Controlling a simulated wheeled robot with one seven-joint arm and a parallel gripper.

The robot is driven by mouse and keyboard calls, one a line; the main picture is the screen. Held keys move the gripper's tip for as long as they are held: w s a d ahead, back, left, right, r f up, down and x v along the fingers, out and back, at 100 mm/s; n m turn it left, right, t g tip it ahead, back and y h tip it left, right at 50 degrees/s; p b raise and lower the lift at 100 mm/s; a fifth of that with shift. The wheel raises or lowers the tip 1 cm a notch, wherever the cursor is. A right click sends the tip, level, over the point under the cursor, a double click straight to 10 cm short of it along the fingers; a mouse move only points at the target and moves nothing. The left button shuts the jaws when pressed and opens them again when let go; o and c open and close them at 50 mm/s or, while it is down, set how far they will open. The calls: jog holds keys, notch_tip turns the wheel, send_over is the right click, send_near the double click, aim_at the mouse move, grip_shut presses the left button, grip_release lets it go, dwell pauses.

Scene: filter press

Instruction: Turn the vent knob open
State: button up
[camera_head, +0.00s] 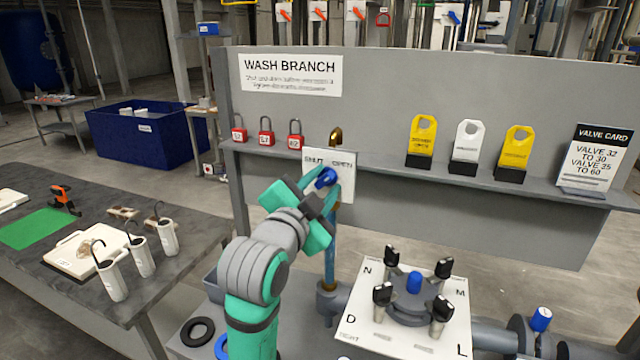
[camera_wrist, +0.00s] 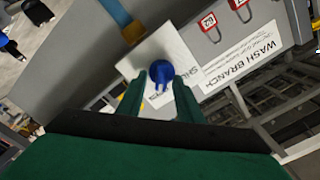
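The blue vent knob (camera_head: 326,178) sits on a white plate (camera_head: 343,162) marked SHUT on the left and OPEN on the right. In the head view my gripper (camera_head: 322,196) is right at the knob and hides part of it. In the wrist view the knob (camera_wrist: 161,74) lies between the ends of my two green fingers (camera_wrist: 162,84). The fingers are apart, with a gap visible on each side near the knob. Whether either fingertip touches it I cannot tell. The knob's pointing direction is not clear.
A blue pipe (camera_head: 331,240) runs below the plate. A shelf (camera_head: 390,172) with red padlocks (camera_head: 265,131) and yellow tags (camera_head: 421,136) crosses the panel. A square plate with several black-topped handles (camera_head: 382,292) stands at lower right. A dark table (camera_head: 190,262) is at left.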

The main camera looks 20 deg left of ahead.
jog(key=s, duration=1)
jog(key=shift+s+a, duration=0.3)
jog(key=shift+s, duration=0.1)
